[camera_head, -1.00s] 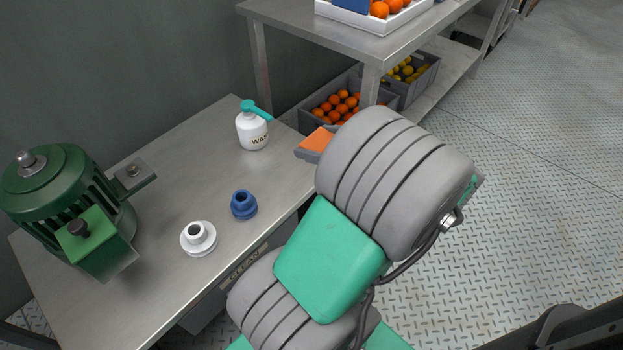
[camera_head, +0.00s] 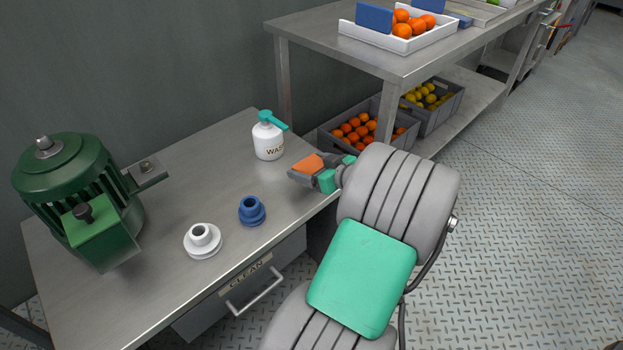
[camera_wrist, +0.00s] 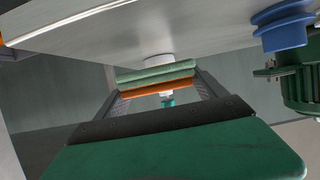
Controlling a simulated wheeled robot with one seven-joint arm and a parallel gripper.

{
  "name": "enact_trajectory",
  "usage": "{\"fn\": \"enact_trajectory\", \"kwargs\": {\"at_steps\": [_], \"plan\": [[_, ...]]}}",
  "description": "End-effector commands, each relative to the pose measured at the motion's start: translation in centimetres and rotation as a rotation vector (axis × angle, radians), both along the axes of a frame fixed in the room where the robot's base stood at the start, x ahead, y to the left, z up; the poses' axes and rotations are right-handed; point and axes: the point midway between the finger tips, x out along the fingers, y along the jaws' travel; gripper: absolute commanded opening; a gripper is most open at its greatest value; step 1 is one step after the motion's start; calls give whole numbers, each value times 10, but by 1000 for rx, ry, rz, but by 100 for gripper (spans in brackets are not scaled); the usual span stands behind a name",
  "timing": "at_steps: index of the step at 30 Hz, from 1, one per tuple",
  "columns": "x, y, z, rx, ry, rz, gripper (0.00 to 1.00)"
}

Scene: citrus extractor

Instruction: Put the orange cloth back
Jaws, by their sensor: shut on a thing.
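The orange cloth (camera_head: 307,164) is in my gripper (camera_head: 308,170), near the right end of the metal table, to the right of the white bottle. In the wrist view, the fingers hold the orange cloth (camera_wrist: 155,89) with a pale green layer (camera_wrist: 157,73) against it. I cannot tell whether that layer is part of the same cloth. The cloth looks held above the tabletop. A drawer labelled CLEAN (camera_head: 245,287) with a bar handle is under the table's front edge; its inside is hidden.
The white bottle with a teal pump (camera_head: 268,138) stands close to my gripper. A blue fitting (camera_head: 252,211), a white fitting (camera_head: 202,241) and a green machine (camera_head: 75,195) stand farther left. A metal shelf (camera_head: 370,55) with fruit crates stands at the right back.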

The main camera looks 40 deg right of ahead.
Motion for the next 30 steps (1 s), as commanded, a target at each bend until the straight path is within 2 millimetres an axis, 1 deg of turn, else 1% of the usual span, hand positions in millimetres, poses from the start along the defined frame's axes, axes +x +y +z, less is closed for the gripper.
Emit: {"fn": "enact_trajectory", "kwargs": {"at_steps": [1, 5, 7, 9, 16, 20, 21, 27, 30], "plan": [[4, -2, -6, 0, -1, 2, 35], [11, -7, -19, 1, 0, 2, 35], [9, -7, -34, 2, 0, 0, 35], [9, -7, -44, 1, -1, 0, 35], [9, -7, -43, -2, -1, 1, 35], [9, -7, -47, -1, -1, 0, 35], [9, -7, -47, -1, -1, 0, 83], [9, -7, -46, -1, -1, 0, 99], [9, -7, -46, -1, -1, 0, 100]]}}
